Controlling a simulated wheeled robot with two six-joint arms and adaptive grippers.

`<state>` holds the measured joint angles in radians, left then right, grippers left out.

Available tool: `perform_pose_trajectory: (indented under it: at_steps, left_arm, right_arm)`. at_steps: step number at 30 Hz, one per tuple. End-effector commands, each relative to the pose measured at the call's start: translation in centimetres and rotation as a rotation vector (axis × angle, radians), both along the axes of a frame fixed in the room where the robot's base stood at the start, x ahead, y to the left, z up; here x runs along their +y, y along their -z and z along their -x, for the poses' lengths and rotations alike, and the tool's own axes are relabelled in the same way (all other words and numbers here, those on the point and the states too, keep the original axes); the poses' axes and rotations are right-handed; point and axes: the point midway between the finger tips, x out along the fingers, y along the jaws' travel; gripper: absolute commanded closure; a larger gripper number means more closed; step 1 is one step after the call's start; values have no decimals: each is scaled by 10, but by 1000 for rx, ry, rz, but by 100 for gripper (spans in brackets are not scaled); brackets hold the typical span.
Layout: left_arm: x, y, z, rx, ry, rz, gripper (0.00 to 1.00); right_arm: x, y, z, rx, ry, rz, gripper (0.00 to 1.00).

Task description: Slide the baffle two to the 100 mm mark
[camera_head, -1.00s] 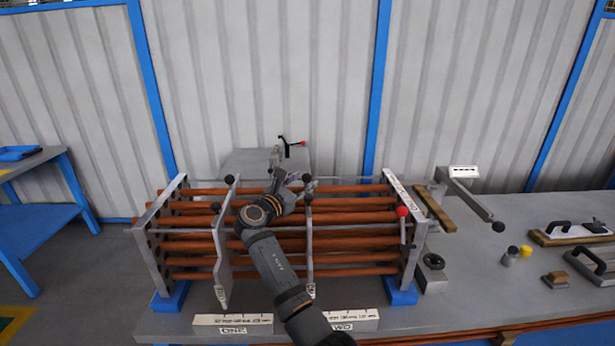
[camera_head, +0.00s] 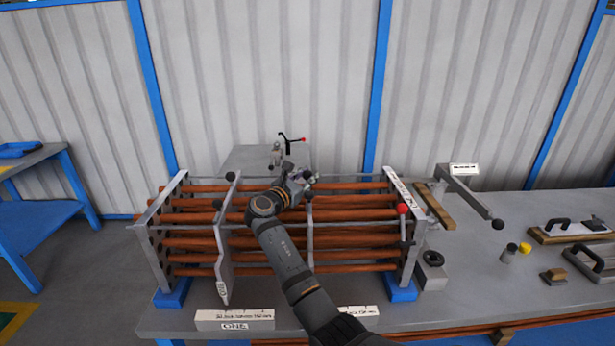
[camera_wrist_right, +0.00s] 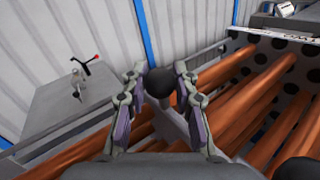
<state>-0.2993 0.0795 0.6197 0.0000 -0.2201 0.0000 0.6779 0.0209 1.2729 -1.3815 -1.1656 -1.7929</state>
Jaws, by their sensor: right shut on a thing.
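Baffle two (camera_head: 310,226) is the right-hand grey plate across the copper tubes (camera_head: 350,215) in the head view. My forearm hides its lower part. My right gripper (camera_head: 308,179) is at its top edge; in the wrist view its two fingers (camera_wrist_right: 160,100) are shut on the black knob (camera_wrist_right: 160,82) of baffle two. The white scale for baffle two (camera_head: 358,311) lies at the bench front, partly covered by my arm, so its marks cannot be read. My left gripper is not in view.
Baffle one (camera_head: 222,240) stands to the left, with its own scale (camera_head: 234,318) in front. The right end plate (camera_head: 405,225) carries a red-knobbed lever (camera_head: 402,210). A small stand with a handle (camera_head: 285,150) is behind the tubes. Tools lie on the right of the bench.

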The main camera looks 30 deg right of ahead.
Motion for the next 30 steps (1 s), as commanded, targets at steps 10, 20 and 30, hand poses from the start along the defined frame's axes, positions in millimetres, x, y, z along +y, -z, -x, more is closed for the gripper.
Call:
perform_pose_trajectory:
  at_steps: [10, 20, 30]
  left_arm:
    - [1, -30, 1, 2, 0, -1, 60]
    - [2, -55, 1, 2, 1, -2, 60]
    - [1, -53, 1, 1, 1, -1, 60]
  right_arm:
    - [-23, -8, 14, 5, 4, 3, 100]
    - [-57, 1, 36, 4, 1, -3, 100]
    - [-56, 3, 35, 4, 1, -3, 60]
